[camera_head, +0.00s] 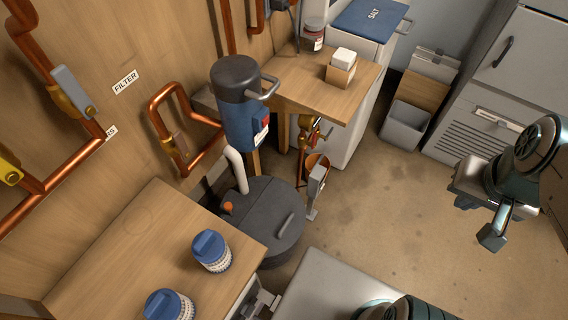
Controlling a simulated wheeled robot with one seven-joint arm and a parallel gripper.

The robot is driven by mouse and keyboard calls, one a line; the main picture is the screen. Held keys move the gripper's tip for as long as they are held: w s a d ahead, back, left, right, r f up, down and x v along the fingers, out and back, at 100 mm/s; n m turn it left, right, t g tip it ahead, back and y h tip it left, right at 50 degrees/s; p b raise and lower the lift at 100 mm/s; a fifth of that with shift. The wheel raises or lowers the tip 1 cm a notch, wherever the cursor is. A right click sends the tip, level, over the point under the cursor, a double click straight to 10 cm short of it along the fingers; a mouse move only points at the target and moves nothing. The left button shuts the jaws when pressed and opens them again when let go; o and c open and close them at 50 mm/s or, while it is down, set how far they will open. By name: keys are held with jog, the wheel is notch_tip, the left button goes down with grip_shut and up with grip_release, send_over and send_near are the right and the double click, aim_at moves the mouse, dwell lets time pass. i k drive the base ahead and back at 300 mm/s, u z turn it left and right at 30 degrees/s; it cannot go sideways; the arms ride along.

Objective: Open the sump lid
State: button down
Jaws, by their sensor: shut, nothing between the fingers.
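The sump lid (258,208) is a dark grey disc on top of the round sump, low on the floor between the two wooden counters. It lies flat and looks closed. A raised bar handle (286,225) sits on its right side. A white pipe (237,170) meets the lid near its back left edge, with a small orange part (227,208) beside it. My gripper (492,237) is at the far right over open floor, well apart from the lid. It is shut and holds nothing.
A blue-grey canister (240,105) stands behind the lid. The near counter (130,235) holds blue-lidded jars (211,250). Floor between lid and gripper is free.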

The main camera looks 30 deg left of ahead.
aim_at(277, 219)
jog(key=z, duration=0.55)
jog(key=i, duration=0.65)
jog(key=u, duration=2.7)
jog(key=k, duration=0.4)
jog(key=u, duration=0.2)
jog(key=i, duration=0.4)
jog(key=z, duration=0.05)
